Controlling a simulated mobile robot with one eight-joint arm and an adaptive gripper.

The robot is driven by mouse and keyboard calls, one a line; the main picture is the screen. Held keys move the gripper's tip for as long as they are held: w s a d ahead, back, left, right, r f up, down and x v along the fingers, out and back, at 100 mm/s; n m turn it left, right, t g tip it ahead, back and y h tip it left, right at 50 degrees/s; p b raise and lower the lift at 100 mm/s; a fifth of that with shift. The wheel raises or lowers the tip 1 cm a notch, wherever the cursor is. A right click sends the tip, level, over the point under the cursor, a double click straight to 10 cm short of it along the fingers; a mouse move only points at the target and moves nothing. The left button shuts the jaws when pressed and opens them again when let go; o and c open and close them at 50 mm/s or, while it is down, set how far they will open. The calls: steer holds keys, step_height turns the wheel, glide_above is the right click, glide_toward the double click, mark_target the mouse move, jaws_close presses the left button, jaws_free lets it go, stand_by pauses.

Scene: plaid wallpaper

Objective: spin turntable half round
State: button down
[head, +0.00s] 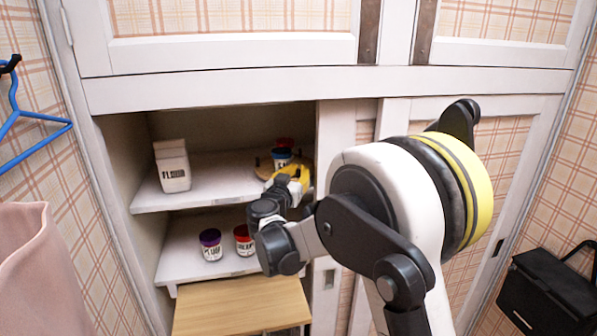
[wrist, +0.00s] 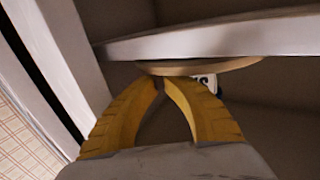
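The turntable is a thin round wooden disc (head: 263,168) at the right end of the upper open shelf, partly hidden by my gripper. A jar with a blue label (head: 281,157) stands on it, and a red lid shows behind. In the wrist view the disc's edge (wrist: 215,67) crosses just beyond the fingertips, with part of a lettered white label beside them. My gripper's yellow fingers (wrist: 162,79) come together at the tips with only a narrow gap; nothing is seen held between them. They are at the disc's near edge; I cannot tell whether they touch it.
A flour box (head: 173,166) stands left on the same shelf. Purple-lidded (head: 210,245) and red-lidded (head: 244,240) jars stand on the shelf below. A sliding door's edge (head: 329,200) is close right of the turntable. A wooden board (head: 240,306) juts out below.

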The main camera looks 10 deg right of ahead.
steer(key=shift+w+d, duration=0.2)
steer(key=shift+d, duration=0.4)
steer(key=c, duration=1.8)
jaws_free()
steer(key=shift+o, duration=0.2)
steer(key=v, duration=1.2)
steer(key=shift+c, duration=0.4)
